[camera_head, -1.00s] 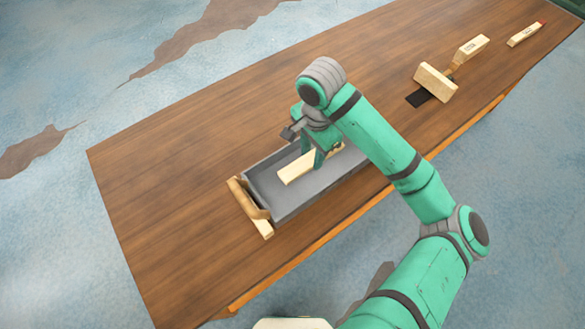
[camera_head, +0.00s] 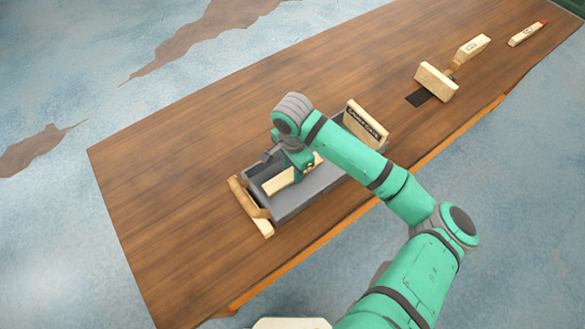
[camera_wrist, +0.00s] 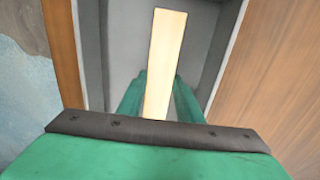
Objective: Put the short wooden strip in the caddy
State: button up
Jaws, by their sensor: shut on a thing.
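The short wooden strip (camera_head: 282,181) is pale and flat-sided, and lies lengthwise within the walls of the grey caddy (camera_head: 301,202). My gripper (camera_head: 303,178) is shut on the strip near its right end, down inside the caddy. In the wrist view the strip (camera_wrist: 163,60) runs away from between my green fingers (camera_wrist: 158,95) over the caddy's grey floor (camera_wrist: 127,45). Whether the strip touches the floor I cannot tell. The caddy has a wooden end at the left and a labelled wooden end board (camera_head: 366,124) at the right. My arm hides part of the caddy.
The caddy stands near the front edge of the brown wooden table (camera_head: 190,150). Farther right are an upright wooden block (camera_head: 435,82) by a dark patch (camera_head: 417,99), another labelled piece (camera_head: 473,47) and a red-tipped strip (camera_head: 526,34). The table left of the caddy is clear.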

aim_at(292, 173)
jog(key=o, duration=1.1)
jog(key=shift+f, duration=0.15)
jog(key=shift+c, duration=0.2)
notch_tip(292, 173, up, 12)
jog(key=shift+r, duration=0.2)
